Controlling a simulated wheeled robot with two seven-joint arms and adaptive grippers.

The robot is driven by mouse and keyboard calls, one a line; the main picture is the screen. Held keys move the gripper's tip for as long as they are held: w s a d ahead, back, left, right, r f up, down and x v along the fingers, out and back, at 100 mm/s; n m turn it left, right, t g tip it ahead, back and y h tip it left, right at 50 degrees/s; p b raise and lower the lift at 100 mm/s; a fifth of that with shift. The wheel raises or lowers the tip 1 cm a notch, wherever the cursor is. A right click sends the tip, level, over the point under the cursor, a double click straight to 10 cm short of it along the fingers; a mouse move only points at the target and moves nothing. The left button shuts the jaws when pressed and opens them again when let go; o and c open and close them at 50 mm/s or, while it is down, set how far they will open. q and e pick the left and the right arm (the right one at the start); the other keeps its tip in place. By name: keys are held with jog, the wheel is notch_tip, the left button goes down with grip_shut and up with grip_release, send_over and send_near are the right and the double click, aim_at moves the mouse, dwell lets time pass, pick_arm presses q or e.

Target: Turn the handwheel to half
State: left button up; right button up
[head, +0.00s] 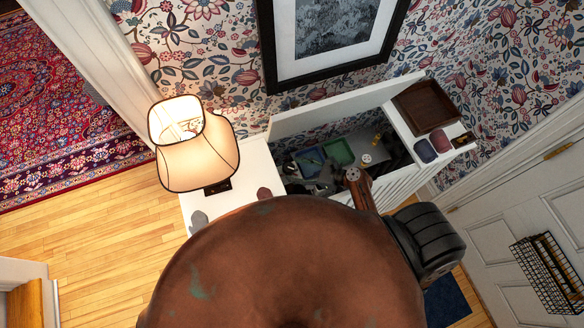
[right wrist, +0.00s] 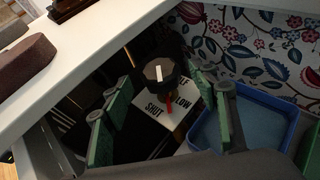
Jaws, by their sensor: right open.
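The handwheel (right wrist: 160,70) is a small dark faceted knob with a white bar on top, seen in the right wrist view. A red pointer shows at the wheel's lower edge, between those two words. My right gripper (right wrist: 162,88) is open, its green-padded fingers on either side of the wheel in this view. I see no clear contact with it. In the head view my right arm hides much of the compartment. My left gripper is not in view.
The white cabinet's lid (head: 345,108) stands raised. A blue tray (head: 310,160) and green tray (head: 338,152) lie inside. A brown tray (head: 426,107) sits on the right end. A lit lamp (head: 197,155) stands on the left. The compartment's white edge (right wrist: 85,62) runs close to the gripper.

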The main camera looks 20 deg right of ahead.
jog(key=shift+x, duration=1.1)
jog(key=shift+c, duration=0.7)
jog(key=c, duration=1)
jog(key=shift+w+d+n+g+y, duration=0.1)
jog(key=shift+n+g+y, duration=0.25)
jog(key=shift+n+g, duration=0.15)
jog(key=shift+w+d+n+g+y, duration=0.1)
jog(key=shift+n+g+y, duration=0.3)
jog(key=shift+n, duration=0.1)
jog(key=n+g, duration=0.1)
jog(key=n+g+y, duration=0.1)
jog(key=shift+w+n+g+y, duration=0.2)
jog(key=shift+n+g+y, duration=0.05)
jog(key=shift+n+g, duration=0.05)
jog(key=shift+w+n+g+y+b, duration=0.1)
jog(key=shift+n+g+y+b, duration=0.2)
jog(key=shift+n+g, duration=0.9)
jog(key=shift+w+n+g+y+b, duration=0.15)
jog(key=shift+n+g+b, duration=0.25)
jog(key=shift+n+g, duration=0.75)
jog(key=shift+s+g, duration=0.1)
jog(key=shift+g, duration=0.25)
